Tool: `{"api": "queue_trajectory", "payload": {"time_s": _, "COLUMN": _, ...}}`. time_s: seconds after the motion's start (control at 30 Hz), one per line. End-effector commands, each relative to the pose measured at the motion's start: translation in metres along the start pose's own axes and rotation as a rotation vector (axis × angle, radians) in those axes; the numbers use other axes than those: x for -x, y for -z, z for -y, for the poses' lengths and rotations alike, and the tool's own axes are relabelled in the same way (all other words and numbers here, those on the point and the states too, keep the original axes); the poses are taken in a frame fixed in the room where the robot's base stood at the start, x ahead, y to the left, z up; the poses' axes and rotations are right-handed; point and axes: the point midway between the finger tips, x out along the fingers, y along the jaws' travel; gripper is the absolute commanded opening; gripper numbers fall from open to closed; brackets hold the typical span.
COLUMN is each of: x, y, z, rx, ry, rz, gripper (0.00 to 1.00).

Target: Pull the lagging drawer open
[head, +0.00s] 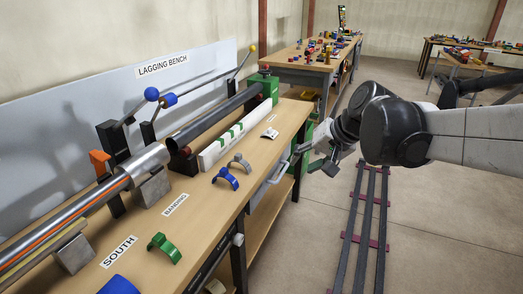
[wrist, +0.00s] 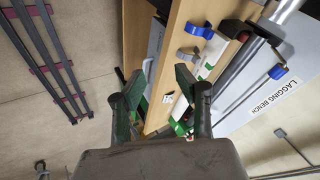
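A pale grey drawer front (head: 268,188) shows under the front edge of the lagging bench (head: 232,196), near the end that is farther from the camera. I cannot tell clearly whether it stands out from the bench. My gripper (head: 308,158) is beside the bench's front edge, close to that drawer front. In the wrist view my gripper (wrist: 163,72) has its two green-tipped fingers spread apart, with the bench's edge and end beyond them. I see nothing held between them. A pale panel (wrist: 155,40) lies along the bench edge there. Contact with a handle cannot be made out.
Pipes (head: 85,206), blue (head: 226,178), grey (head: 239,162) and green (head: 163,247) bands, and a white box (head: 232,135) lie on the bench top. Floor rails (head: 368,215) run beside the bench with clear floor around. Another cluttered bench (head: 310,68) stands behind.

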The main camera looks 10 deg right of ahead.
Motion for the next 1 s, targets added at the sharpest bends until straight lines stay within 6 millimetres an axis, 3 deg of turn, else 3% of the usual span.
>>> {"api": "queue_trajectory", "payload": {"time_s": 0.1, "x": -0.028, "y": 0.030, "z": -0.005, "rx": -0.054, "ry": 0.059, "rz": 0.016, "gripper": 0.31}}
{"api": "queue_trajectory", "payload": {"time_s": 0.47, "x": -0.111, "y": 0.109, "z": -0.031, "rx": -0.197, "ry": 0.259, "rz": 0.060, "gripper": 0.31}}
{"api": "queue_trajectory", "payload": {"time_s": 0.7, "x": -0.170, "y": 0.152, "z": -0.066, "rx": -0.278, "ry": 0.399, "rz": 0.079, "gripper": 0.31}}
{"api": "queue_trajectory", "payload": {"time_s": 1.0, "x": -0.244, "y": 0.187, "z": -0.126, "rx": -0.359, "ry": 0.582, "rz": 0.093, "gripper": 0.31}}
